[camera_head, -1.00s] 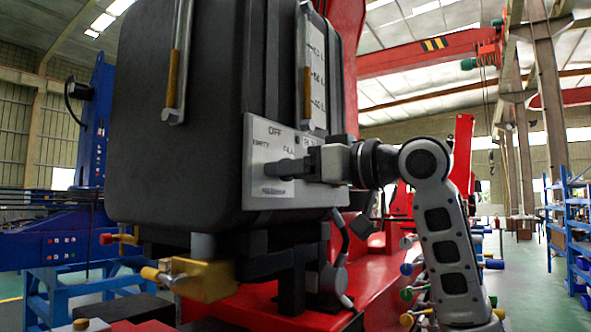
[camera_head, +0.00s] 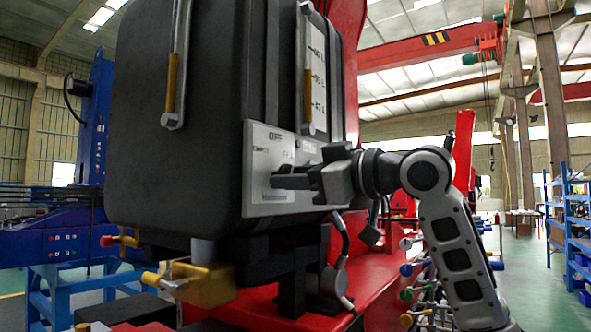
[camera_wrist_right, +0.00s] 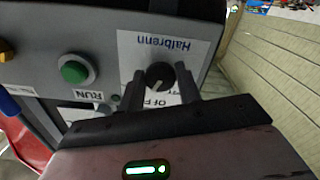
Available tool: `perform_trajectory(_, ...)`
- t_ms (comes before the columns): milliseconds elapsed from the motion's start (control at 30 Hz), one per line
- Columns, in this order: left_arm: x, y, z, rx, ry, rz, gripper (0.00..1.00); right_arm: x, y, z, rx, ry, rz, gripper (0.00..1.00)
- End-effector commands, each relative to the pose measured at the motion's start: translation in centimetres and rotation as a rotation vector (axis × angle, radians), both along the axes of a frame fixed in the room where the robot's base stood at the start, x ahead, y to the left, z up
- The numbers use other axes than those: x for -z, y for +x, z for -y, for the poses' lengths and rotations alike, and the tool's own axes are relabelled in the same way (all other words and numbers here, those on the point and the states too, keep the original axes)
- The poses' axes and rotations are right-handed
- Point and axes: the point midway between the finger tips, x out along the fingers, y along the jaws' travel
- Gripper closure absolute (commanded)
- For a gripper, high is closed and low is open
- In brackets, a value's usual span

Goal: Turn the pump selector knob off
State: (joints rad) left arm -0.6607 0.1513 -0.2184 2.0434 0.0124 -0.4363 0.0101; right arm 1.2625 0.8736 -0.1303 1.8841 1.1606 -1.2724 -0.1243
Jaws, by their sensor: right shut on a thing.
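The pump selector knob (camera_wrist_right: 159,75) is a round black knob on a panel, seen in the wrist view between my two right fingers. A white label with "OFF" lies beside it. My right gripper (camera_wrist_right: 162,88) is shut on the knob, one finger on each side. In the head view my right gripper (camera_head: 285,181) reaches in from the right to the pale selector plate (camera_head: 262,208) on the black tank, with "OFF" printed near its top. There the gripper hides the knob, so its exact pointer direction is unclear. My left gripper is not in view.
A green button (camera_wrist_right: 74,70) marked "RUN" sits beside the knob in the wrist view. The black tank (camera_head: 180,130) carries metal tubes (camera_head: 308,80). A brass valve (camera_head: 200,283) sits below it, with a grey hose (camera_head: 342,255) to the right.

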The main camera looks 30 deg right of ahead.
Motion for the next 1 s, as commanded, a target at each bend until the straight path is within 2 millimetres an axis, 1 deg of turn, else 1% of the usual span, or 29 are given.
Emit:
perform_trajectory(200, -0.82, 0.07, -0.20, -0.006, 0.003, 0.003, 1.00, -0.22, -0.02, 0.03, 0.000, -0.167, 0.068, 0.89)
perform_trajectory(500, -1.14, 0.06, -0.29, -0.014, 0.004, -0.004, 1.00, -0.15, -0.01, 0.06, 0.000, -0.328, 0.135, 0.89)
perform_trajectory(700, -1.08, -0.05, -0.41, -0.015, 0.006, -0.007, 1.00, -0.13, -0.03, 0.04, -0.001, -0.380, 0.158, 0.89)
perform_trajectory(1000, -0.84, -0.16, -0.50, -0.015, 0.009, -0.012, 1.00, -0.07, -0.02, 0.04, -0.001, -0.398, 0.167, 0.89)
